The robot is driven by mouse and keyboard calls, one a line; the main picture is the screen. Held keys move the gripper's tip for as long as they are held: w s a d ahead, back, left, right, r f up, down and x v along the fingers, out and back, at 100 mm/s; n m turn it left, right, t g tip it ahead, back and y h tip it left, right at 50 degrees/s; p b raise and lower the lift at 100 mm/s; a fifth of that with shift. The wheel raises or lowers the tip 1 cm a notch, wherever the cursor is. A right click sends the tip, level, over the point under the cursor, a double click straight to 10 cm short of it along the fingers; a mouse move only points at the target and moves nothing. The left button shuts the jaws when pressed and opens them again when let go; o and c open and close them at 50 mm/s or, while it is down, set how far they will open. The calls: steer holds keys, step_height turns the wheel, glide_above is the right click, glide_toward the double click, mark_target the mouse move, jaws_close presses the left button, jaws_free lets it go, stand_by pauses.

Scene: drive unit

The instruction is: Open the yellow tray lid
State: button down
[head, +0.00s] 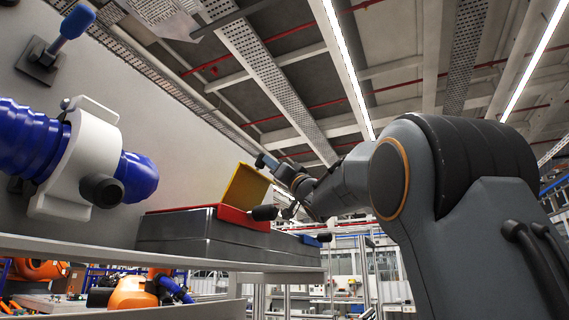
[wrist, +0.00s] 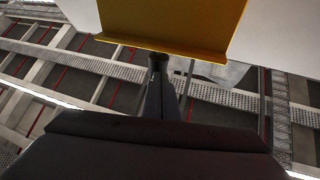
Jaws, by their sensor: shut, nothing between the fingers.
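The yellow tray lid (head: 246,187) stands raised and tilted at the back of the grey unit in the head view. In the wrist view its yellow face and edge (wrist: 175,25) fill the top middle. My gripper (head: 266,163) is close to the lid's upper right edge in the head view. In the wrist view my gripper (wrist: 160,58) points up at the lid's lower edge, its fingers together and empty. I cannot tell whether they touch the lid.
A red tray part (head: 235,216) with a black knob (head: 264,213) lies on the grey box (head: 200,236), below the lid. A blue hose in a white clamp (head: 75,163) is on the left wall. A blue-handled lever (head: 70,27) is above it.

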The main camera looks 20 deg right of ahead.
steer(key=shift+w+a+r+p, duration=0.6)
steer(key=shift+w+a+r, duration=0.35)
steer(key=shift+w, duration=0.1)
